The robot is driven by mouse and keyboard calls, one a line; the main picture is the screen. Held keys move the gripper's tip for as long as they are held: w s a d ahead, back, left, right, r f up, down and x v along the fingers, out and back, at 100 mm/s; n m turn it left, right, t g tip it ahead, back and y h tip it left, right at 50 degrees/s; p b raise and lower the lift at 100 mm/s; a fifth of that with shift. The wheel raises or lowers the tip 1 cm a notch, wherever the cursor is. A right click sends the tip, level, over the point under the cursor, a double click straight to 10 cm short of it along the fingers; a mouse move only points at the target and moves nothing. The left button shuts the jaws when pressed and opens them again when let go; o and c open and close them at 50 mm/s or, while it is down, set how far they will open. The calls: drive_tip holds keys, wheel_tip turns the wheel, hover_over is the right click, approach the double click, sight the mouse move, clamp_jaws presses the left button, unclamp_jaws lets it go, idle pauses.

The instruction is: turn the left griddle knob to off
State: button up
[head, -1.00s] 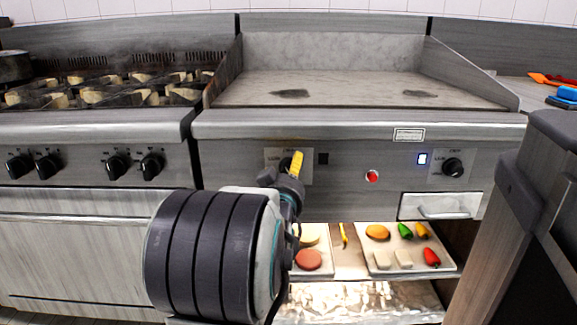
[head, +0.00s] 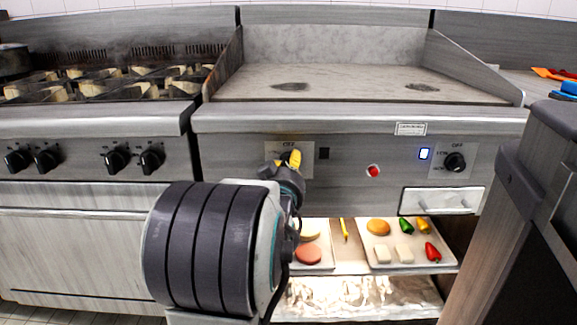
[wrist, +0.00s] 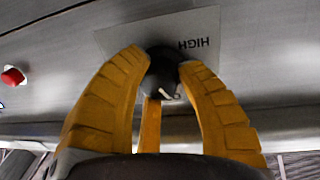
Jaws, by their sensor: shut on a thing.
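The left griddle knob (wrist: 162,72) is black and sits on a pale label plate (head: 305,158) on the griddle's front panel. In the wrist view my gripper (wrist: 160,62) has its yellow fingers on both sides of the knob, shut on it. The word HIGH shows upside down beside it there, and a pale mark shows on the knob's lower right. In the head view my gripper (head: 291,160) and arm hide most of this knob, while OFF shows at the top of its plate.
A red button (head: 374,171) lies between the knobs. Trays of food (head: 372,262) are on the shelf below. Black stove knobs (head: 117,159) line the range at left. A dark cabinet stands at right.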

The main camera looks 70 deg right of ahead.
drive_tip(key=shift+c, duration=0.6)
drive_tip(key=shift+m, duration=0.3)
clamp_jaws()
drive_tip(key=shift+r+m+y, duration=0.15)
drive_tip(key=shift+m+y, duration=0.15)
drive_tip(key=shift+m, duration=2.3)
unclamp_jaws()
drive_tip(key=shift+w, duration=0.1)
drive_tip(key=o, duration=1.2)
drive_tip(key=v, duration=0.7)
drive_tip(key=shift+a, duration=0.25)
